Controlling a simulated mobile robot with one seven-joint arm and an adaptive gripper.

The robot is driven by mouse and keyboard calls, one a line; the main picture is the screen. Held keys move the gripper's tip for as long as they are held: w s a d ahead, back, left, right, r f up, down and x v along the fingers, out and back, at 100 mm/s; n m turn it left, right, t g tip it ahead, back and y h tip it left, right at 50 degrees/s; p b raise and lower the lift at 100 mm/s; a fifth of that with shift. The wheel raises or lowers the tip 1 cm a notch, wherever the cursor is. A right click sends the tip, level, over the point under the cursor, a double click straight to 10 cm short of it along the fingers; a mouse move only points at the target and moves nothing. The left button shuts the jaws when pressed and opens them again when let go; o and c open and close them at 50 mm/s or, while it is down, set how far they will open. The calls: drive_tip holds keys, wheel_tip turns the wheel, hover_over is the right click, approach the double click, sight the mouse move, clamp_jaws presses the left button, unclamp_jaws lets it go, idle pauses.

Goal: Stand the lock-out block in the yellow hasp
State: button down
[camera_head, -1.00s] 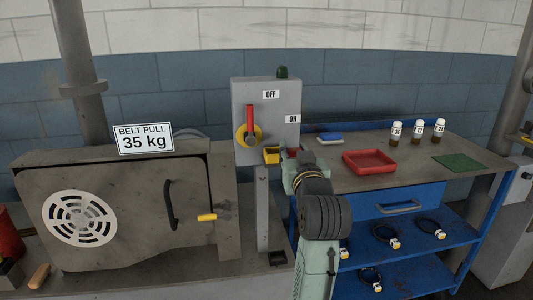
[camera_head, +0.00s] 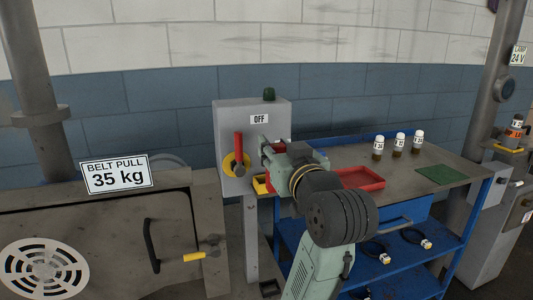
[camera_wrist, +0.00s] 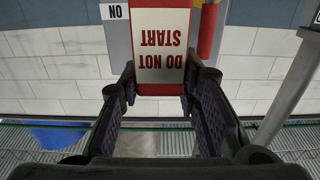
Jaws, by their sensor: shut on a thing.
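The lock-out block (camera_wrist: 162,45) is red with a white face reading DO NOT START. It appears upside down in the wrist view. My gripper (camera_wrist: 158,82) is shut on it, one finger at each side. In the head view my gripper (camera_head: 268,152) is in front of the right part of the grey switch box (camera_head: 229,118), above the yellow hasp (camera_head: 261,184). A bit of red shows between the fingers there. The hasp is partly hidden behind my arm. I cannot tell the gap between block and hasp.
The box has a red handle (camera_head: 239,146) on a yellow disc, beside an OFF label. Right of my arm are a red tray (camera_head: 362,178), several bottles (camera_head: 398,144) and a green mat (camera_head: 441,174) on the bench. The machine with the BELT PULL sign (camera_head: 118,175) stands left.

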sight(262, 133)
drive_tip(key=x, duration=0.2)
drive_tip(key=p+x, duration=0.1)
drive_tip(key=x, duration=0.5)
drive_tip(key=shift+w+d+f+p, duration=0.35)
drive_tip(key=shift+f, duration=0.05)
drive_tip(key=shift+w+f, duration=0.15)
drive_tip(key=shift+f, duration=0.05)
drive_tip(key=shift+f+p, duration=0.45)
drive_tip(key=shift+f, duration=1.15)
drive_tip(key=shift+f, duration=0.2)
drive_tip(key=c, duration=1.2)
unclamp_jaws()
drive_tip(key=shift+r, duration=0.1)
